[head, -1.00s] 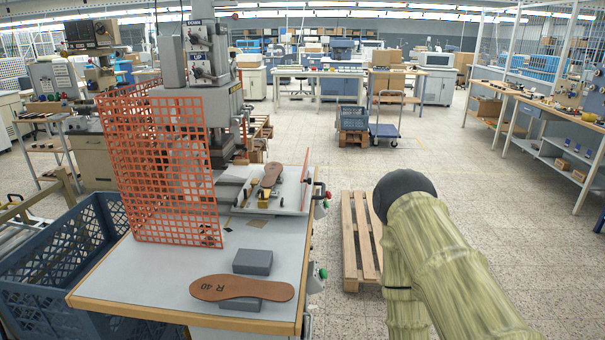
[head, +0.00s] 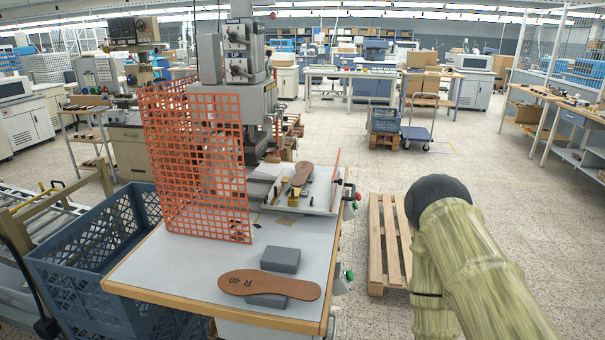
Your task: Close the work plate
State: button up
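The work plate (head: 318,203) is a light grey plate in front of the stamping press (head: 243,90), on the right part of the machine table. A brown insole (head: 302,175) lies on it, in a holder with yellow parts (head: 297,191). A thin orange-edged guard (head: 335,178) stands at its right side. The plate sits out from under the press head. My arm is at the right of the head view, over the floor and apart from the table. My gripper is not visible.
A second brown insole marked R 40 (head: 268,283) lies on grey blocks (head: 280,260) near the table's front edge. An orange mesh guard (head: 215,165) covers the table's left side. A blue crate (head: 100,240) stands left. A wooden pallet (head: 388,245) lies on the floor right of the table.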

aim_at(319, 185)
jog(key=k, duration=0.5)
jog(key=z, duration=1.2)
jog(key=i, duration=1.15)
jog(key=u, duration=1.3)
jog(key=k, duration=0.5)
jog(key=z, duration=1.1)
jog(key=i, duration=0.7)
jog(key=u, duration=0.1)
